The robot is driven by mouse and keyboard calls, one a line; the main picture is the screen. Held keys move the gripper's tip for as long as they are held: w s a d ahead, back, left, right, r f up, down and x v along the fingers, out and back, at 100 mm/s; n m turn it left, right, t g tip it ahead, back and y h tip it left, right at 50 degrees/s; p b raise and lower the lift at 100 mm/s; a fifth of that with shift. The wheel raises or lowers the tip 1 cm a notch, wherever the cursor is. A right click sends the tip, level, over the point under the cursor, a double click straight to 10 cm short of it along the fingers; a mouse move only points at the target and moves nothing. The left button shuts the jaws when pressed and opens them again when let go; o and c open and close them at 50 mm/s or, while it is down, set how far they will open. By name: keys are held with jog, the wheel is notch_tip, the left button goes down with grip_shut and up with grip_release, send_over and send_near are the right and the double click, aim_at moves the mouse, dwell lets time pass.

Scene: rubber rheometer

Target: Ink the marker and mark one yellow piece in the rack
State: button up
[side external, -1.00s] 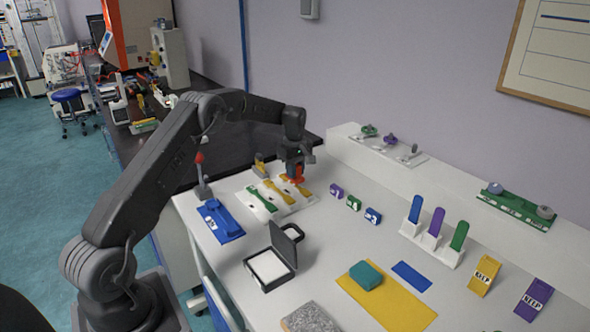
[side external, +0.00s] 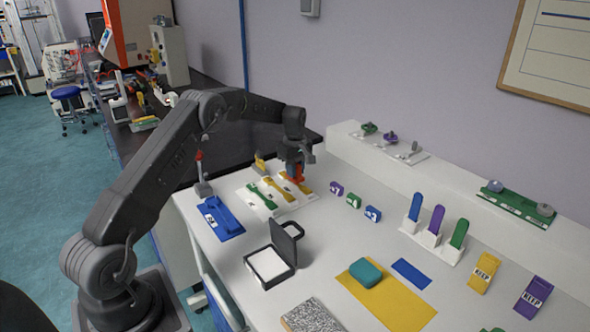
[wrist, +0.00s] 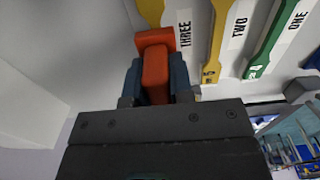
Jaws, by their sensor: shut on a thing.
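My gripper (side external: 298,178) is shut on an orange marker (wrist: 156,70), which sits between its two blue fingers in the wrist view. It is over the far right end of the white rack (side external: 270,211). The rack holds a green piece (side external: 263,197) in slot ONE, a yellow piece (side external: 277,191) in slot TWO and another yellow piece (wrist: 150,8) in slot THREE. In the wrist view the marker's head overlaps the end of the slot THREE piece; whether they touch I cannot tell. An open black case with a white pad (side external: 269,264) stands in front; no ink colour shows on it.
A blue holder (side external: 220,218) lies left of the rack, near a red-topped lever (side external: 201,175). Small purple, green and blue blocks (side external: 353,201) stand to the right. A yellow mat (side external: 400,308) with a teal block (side external: 365,271) lies nearer the front.

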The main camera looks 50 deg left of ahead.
jog(key=shift+f, duration=0.1)
jog(key=shift+r, duration=3.6)
